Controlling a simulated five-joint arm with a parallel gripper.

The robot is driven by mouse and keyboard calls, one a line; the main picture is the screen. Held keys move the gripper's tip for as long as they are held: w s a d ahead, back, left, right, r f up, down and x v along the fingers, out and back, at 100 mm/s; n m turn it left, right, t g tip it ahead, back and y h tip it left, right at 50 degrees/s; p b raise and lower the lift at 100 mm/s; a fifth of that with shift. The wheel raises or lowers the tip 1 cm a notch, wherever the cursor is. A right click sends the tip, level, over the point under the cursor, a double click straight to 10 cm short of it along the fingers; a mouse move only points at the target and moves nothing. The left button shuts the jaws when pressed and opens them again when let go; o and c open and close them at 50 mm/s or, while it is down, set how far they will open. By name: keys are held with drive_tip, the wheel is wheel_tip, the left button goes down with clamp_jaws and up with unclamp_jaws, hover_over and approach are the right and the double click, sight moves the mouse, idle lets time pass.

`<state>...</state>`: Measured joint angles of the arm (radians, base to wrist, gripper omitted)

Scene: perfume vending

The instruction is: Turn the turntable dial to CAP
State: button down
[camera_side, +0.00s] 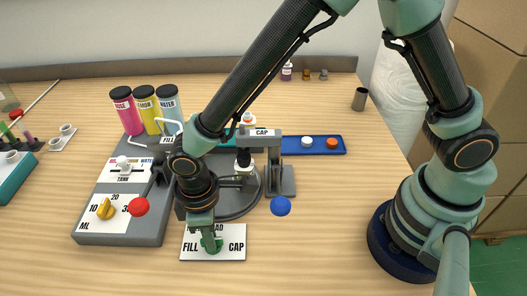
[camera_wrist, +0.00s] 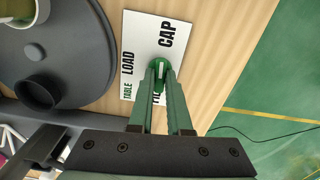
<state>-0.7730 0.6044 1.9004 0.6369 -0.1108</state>
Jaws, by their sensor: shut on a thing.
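The green turntable dial (camera_side: 212,246) sits on a white plate (camera_side: 232,252) marked LOAD, FILL and CAP, at the front of the table. My gripper (camera_side: 207,231) points down and is shut on the dial. In the wrist view, my gripper's fingers (camera_wrist: 162,74) close around the dial (camera_wrist: 163,55), with CAP beyond it and LOAD to its left. FILL is mostly behind the fingers. A pale mark shows between the fingertips, but I cannot tell which word it points to. The dark round turntable (camera_side: 240,210) is behind the plate; it also shows in the wrist view (camera_wrist: 68,62).
A grey CAP station (camera_side: 287,181) stands at the turntable, with a small bottle (camera_side: 244,163) under its arm. A red knob (camera_side: 138,206) and blue knob (camera_side: 280,206) flank the turntable. The grey panel with a yellow dial (camera_side: 105,209) is left.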

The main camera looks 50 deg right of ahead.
drive_tip(key=shift+m, duration=0.7)
drive_tip(key=c, duration=0.9)
unclamp_jaws()
drive_tip(key=shift+o, duration=0.2)
drive_tip(key=shift+r, duration=0.15)
wheel_tip(320, 180, up, 12)
